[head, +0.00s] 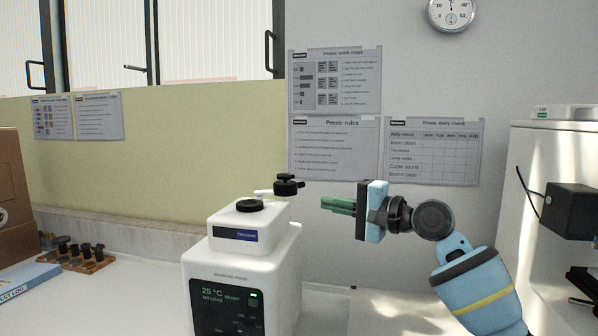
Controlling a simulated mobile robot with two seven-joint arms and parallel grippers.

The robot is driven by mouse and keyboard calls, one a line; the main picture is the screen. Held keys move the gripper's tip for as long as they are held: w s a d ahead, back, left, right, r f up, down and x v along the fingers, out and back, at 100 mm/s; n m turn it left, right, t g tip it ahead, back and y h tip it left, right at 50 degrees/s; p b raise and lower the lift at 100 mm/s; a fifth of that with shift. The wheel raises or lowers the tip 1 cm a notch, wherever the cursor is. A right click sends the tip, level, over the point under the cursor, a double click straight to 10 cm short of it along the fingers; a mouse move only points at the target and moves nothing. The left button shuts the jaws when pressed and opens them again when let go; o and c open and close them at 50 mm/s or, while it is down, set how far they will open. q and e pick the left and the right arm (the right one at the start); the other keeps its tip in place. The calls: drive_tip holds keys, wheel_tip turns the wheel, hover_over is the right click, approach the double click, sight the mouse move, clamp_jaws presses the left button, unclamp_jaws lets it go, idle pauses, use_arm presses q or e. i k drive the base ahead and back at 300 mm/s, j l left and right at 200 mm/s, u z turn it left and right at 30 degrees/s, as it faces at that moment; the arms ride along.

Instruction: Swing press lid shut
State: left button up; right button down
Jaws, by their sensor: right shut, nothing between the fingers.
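The white mounting press (243,280) stands on the bench, left of the picture's middle, with a lit display on its front. A round black part (250,205) sits on its raised top. A black knobbed piece, which looks like the press lid (288,186), sits on a pale arm behind and to the right of that round part, off to its side. My right gripper (324,204) is to the right of the lid, its green fingers closed and pointing left. They are empty and look apart from the lid. My left gripper is not in view.
A wooden rack (86,262) with several dark pieces, a blue book (25,284) and a cardboard box (14,185) are on the left. A white machine with a black box (571,210) stands at the right. The bench between rack and press is clear.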

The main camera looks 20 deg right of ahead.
sight(290, 189)
drive_tip(key=i+l, duration=0.3)
drive_tip(key=i, duration=0.15)
drive_tip(key=i+l, duration=0.3)
drive_tip(key=i, duration=0.1)
